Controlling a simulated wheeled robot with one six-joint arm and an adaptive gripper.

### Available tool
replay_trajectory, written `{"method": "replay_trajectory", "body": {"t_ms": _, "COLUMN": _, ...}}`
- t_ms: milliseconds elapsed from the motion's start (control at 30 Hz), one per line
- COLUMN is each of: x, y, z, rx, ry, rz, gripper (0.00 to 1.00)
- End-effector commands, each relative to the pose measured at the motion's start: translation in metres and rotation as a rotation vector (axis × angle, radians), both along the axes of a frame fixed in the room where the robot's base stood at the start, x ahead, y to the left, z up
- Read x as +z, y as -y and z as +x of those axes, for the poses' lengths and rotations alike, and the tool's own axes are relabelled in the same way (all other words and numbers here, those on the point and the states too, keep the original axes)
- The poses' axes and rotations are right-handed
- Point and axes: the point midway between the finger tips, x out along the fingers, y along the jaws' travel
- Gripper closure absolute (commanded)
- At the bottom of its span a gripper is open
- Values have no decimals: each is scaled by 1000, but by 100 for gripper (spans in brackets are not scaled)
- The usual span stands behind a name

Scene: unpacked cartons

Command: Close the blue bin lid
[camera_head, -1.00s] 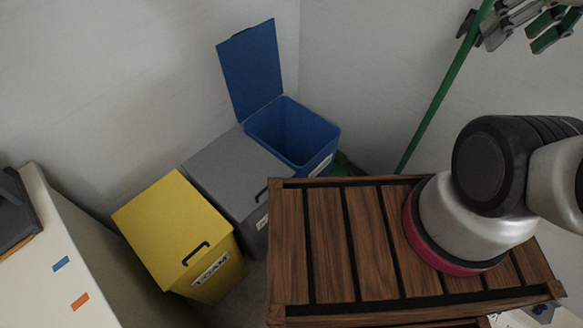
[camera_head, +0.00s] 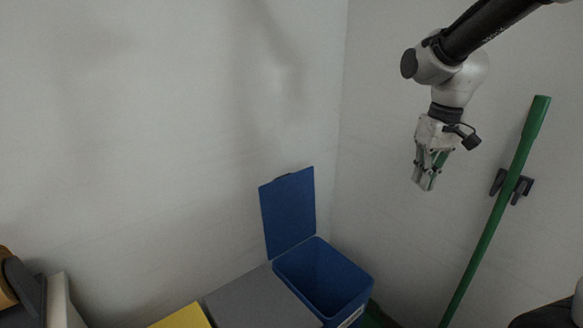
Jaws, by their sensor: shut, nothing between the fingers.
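The blue bin (camera_head: 355,291) stands in the corner at the lower middle of the head view, its top open. Its blue lid (camera_head: 287,213) stands upright at the back left edge of the bin, near the wall. My gripper (camera_head: 425,186) hangs from the arm at the upper right, fingers pointing down. It is shut and empty, above and to the right of the bin and lid, touching neither.
A grey bin (camera_head: 262,302) with its lid down stands beside the blue bin on the left. A yellow bin (camera_head: 184,318) shows at the bottom edge. A green pole (camera_head: 498,208) leans at the right wall by a dark holder. The wall above the lid is clear.

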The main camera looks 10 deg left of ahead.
Motion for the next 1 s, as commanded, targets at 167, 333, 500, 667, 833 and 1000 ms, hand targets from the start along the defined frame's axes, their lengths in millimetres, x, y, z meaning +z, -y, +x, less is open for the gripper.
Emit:
{"method": "replay_trajectory", "body": {"t_ms": 167, "x": -43, "y": -72, "z": 79, "rx": 102, "ry": -2, "rz": 27, "gripper": 100}}
{"method": "replay_trajectory", "body": {"t_ms": 333, "x": -94, "y": -150, "z": 148, "rx": 200, "ry": 36, "rz": 68, "gripper": 100}}
{"method": "replay_trajectory", "body": {"t_ms": 500, "x": -142, "y": -227, "z": 214, "rx": 296, "ry": 124, "rz": 126, "gripper": 100}}
{"method": "replay_trajectory", "body": {"t_ms": 667, "x": -138, "y": -281, "z": 284, "rx": 365, "ry": 295, "rz": 199, "gripper": 100}}
{"method": "replay_trajectory", "body": {"t_ms": 833, "x": -93, "y": -304, "z": 322, "rx": 421, "ry": 452, "rz": 241, "gripper": 100}}
{"method": "replay_trajectory", "body": {"t_ms": 1000, "x": -101, "y": -308, "z": 327, "rx": 462, "ry": 472, "rz": 232, "gripper": 100}}
